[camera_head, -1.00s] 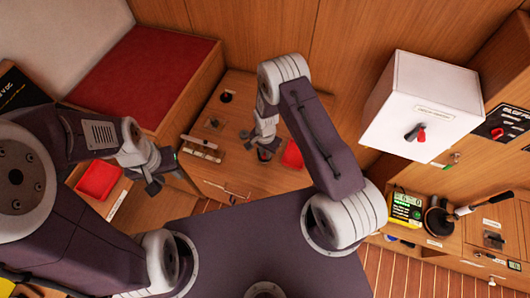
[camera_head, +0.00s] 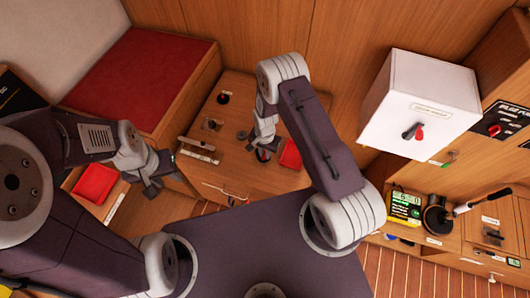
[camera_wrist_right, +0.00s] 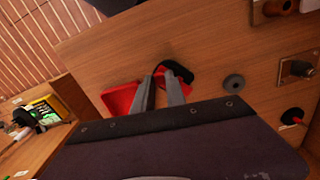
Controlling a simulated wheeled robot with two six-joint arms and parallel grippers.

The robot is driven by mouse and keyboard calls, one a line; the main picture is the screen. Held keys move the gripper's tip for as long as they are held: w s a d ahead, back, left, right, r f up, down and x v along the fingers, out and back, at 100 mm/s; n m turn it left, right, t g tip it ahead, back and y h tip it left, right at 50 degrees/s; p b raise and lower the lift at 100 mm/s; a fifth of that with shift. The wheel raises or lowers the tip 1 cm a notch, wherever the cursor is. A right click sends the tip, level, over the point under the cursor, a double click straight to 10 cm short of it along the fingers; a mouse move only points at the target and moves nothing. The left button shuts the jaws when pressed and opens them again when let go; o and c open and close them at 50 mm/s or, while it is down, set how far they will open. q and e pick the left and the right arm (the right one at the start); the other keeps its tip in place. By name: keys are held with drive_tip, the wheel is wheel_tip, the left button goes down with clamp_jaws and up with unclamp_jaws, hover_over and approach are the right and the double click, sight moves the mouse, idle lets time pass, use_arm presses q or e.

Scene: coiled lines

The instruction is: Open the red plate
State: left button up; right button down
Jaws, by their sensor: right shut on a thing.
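A red plate (camera_head: 290,155) lies on the wooden counter just right of my right gripper (camera_head: 263,156). In the right wrist view the plate (camera_wrist_right: 118,98) shows left of the fingers, partly hidden by them. My right gripper (camera_wrist_right: 161,86) is shut on a black curved piece (camera_wrist_right: 180,68) with red on it, at the counter top. How that piece joins the counter is hidden. A second red plate (camera_head: 95,183) lies on the lower surface at the left. My left gripper (camera_head: 155,180) hangs right of it, apart from it, and its finger gap is unclear.
A white box (camera_head: 420,95) with a red and black knob is at the right. Below it are a lit display (camera_head: 405,205) and a black round device with a lever (camera_head: 440,215). A red cushion (camera_head: 145,75) lies behind my left arm. Small fittings dot the counter.

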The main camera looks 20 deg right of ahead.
idle(0.6)
drive_tip(key=c, duration=1.3)
unclamp_jaws()
drive_tip(key=shift+c, duration=0.2)
drive_tip(key=shift+r, duration=0.1)
wheel_tip(320, 180, up, 9)
drive_tip(key=b, duration=0.1)
